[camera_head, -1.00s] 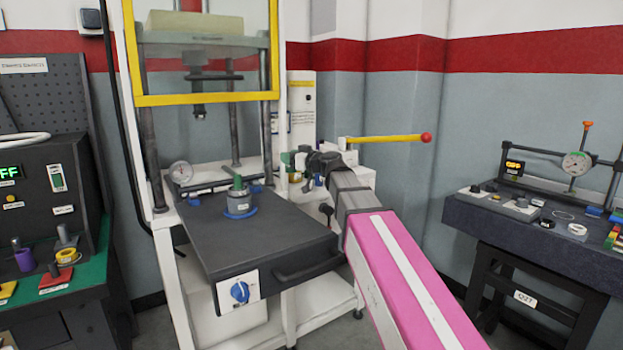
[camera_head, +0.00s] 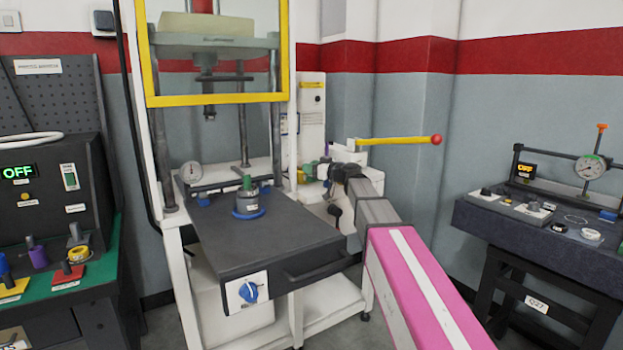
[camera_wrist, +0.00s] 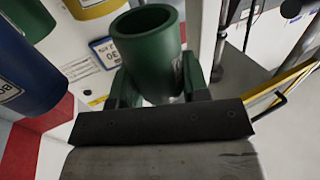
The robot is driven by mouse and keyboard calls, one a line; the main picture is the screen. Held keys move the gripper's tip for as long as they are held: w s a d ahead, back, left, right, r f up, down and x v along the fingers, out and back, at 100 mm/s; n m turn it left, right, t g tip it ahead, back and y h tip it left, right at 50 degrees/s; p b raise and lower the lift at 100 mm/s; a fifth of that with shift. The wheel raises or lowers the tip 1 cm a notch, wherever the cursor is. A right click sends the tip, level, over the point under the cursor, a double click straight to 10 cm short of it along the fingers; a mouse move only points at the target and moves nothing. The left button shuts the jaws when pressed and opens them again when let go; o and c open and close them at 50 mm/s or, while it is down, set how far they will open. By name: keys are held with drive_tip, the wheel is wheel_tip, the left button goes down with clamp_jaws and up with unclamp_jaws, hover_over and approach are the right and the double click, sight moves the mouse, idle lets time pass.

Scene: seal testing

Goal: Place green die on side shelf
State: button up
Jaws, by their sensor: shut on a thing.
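The green die (camera_wrist: 146,62) is a hollow cylinder, tilted, between the two fingers of my gripper (camera_wrist: 158,86) in the wrist view. My gripper is shut on it. In the head view my gripper is beside the right of the press, mostly hidden by my own arm. The side shelf is there too, and I cannot make out its surface clearly. In the wrist view a blue cylinder (camera_wrist: 25,62) is close at the left, and a yellow-and-white cylinder (camera_wrist: 95,8) is behind the die. I cannot tell whether the die touches anything beyond my fingers.
The press tray (camera_head: 270,240) holds a grey fixture (camera_head: 248,202) with a green top. A yellow lever (camera_head: 395,140) with a red knob sticks out above my arm. A green-topped bench (camera_head: 95,270) is at the left and a dark gauge table (camera_head: 540,235) at the right.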

drive_tip(key=shift+f, duration=1.95)
drive_tip(key=o, duration=1.1)
drive_tip(key=shift+f, duration=0.1)
drive_tip(key=v, duration=1.2)
